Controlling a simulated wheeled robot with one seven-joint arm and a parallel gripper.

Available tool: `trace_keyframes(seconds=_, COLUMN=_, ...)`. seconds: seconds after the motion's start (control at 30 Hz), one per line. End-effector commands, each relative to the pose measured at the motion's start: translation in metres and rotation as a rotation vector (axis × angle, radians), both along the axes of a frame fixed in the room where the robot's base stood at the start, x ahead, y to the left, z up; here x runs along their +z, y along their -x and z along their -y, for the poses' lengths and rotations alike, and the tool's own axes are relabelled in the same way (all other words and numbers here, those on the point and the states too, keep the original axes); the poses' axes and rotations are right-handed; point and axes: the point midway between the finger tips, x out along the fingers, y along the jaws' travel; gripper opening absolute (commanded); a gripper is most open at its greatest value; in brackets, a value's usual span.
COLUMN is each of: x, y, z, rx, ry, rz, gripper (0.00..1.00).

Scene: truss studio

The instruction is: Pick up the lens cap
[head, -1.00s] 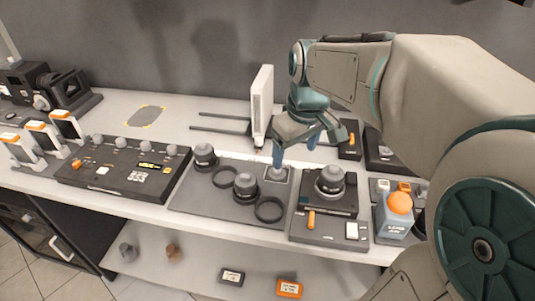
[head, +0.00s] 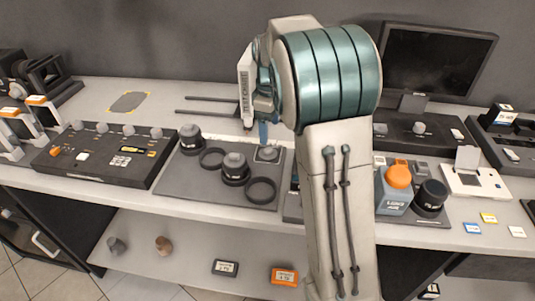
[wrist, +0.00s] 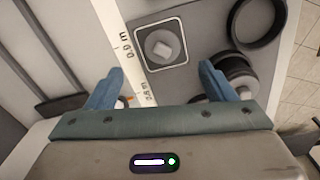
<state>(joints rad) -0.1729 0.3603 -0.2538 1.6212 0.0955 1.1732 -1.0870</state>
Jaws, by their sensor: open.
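The lens cap appears to be the small dark round piece with a pale knob (wrist: 161,47), lying inside a white-outlined square. In the head view the same piece (head: 267,153) sits at the back right of the grey mat (head: 198,182). My gripper (wrist: 161,78) is open, its two blue fingers apart with nothing between them. In the wrist view the cap lies just beyond the fingertips, about midway between them. In the head view my arm hides most of the gripper; one blue fingertip (head: 263,132) shows just behind the cap.
Two knobbed dark lens pieces (head: 235,170) and two black rings (head: 261,190) share the mat.

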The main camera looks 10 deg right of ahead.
Motion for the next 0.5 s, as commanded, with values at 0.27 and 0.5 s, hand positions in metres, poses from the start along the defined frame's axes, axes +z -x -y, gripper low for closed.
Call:
trace_keyframes(seconds=0.27, x=-0.027, y=0.000, z=0.000, rx=-0.002, ry=-0.001, rz=-0.001, gripper=0.76)
trace_keyframes(seconds=0.5, x=-0.060, y=0.003, z=-0.004, rx=-0.001, ry=0.000, rz=-0.004, gripper=0.76)
